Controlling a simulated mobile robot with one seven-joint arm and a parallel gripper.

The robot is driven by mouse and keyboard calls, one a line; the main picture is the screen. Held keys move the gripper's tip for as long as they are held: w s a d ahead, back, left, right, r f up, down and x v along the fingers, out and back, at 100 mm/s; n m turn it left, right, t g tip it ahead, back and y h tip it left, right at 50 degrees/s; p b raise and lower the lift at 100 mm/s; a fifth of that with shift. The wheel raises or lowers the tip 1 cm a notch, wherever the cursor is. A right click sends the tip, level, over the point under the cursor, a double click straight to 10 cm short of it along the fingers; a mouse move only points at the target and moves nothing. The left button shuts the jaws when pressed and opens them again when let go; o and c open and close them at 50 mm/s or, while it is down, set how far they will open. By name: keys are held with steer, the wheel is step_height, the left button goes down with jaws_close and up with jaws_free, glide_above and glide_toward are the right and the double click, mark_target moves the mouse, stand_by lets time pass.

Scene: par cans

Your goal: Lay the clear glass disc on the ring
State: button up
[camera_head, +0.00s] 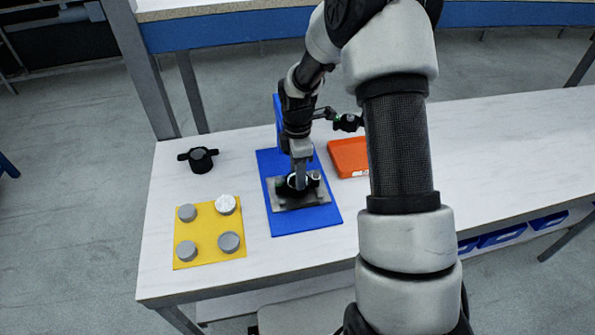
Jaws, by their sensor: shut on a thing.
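My gripper (299,183) points down over the grey metal plate (290,203) on the blue board (272,160). It is shut on a small pale piece that looks like the clear glass disc (296,179), mostly hidden by the fingers. Right under it is a black round part with side lugs (313,184), which seems to be the ring's holder. The ring itself cannot be made out. Whether the disc touches what is below cannot be told.
A yellow mat (208,218) at the left carries grey round pieces (229,242) and one whitish textured disc (225,204). A black two-lugged part (200,159) stands behind it. An orange tray (348,156) lies right of the blue board. The white table (485,140) is clear at right.

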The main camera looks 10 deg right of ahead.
steer(key=shift+f, duration=0.1)
steer(key=o, duration=0.8)
steer(key=shift+o, duration=0.2)
step_height(320, 180, up, 17)
steer(key=p, duration=0.3)
steer(key=shift+r, duration=0.2)
